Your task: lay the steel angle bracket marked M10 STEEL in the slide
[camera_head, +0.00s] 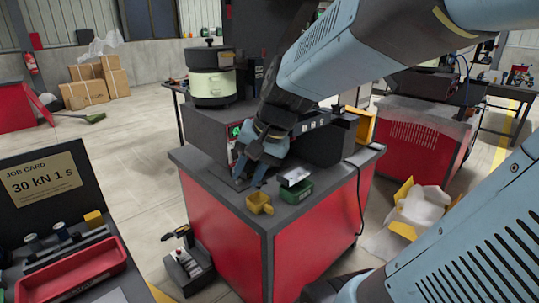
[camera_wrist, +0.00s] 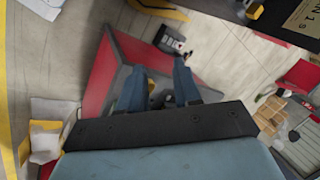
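My gripper (camera_head: 249,178) points down over the grey top of a red-sided bench (camera_head: 200,165). Its two blue-grey fingers stand apart, and I see nothing clamped between their tips. The wrist view also shows the spread fingers (camera_wrist: 159,67), with a small dark shape low between them that I cannot identify. I cannot make out the bracket or its M10 STEEL marking in either view. I cannot pick out the slide for certain. A pale tray-like piece (camera_head: 295,176) lies right of the gripper, by a green bin (camera_head: 296,192).
A small yellow bin (camera_head: 260,203) stands near the bench's front edge. A dark machine housing (camera_head: 335,142) stands behind. At left are a job card (camera_head: 42,183) and a red tray (camera_head: 75,275). A grey tool box (camera_head: 190,268) sits on the floor.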

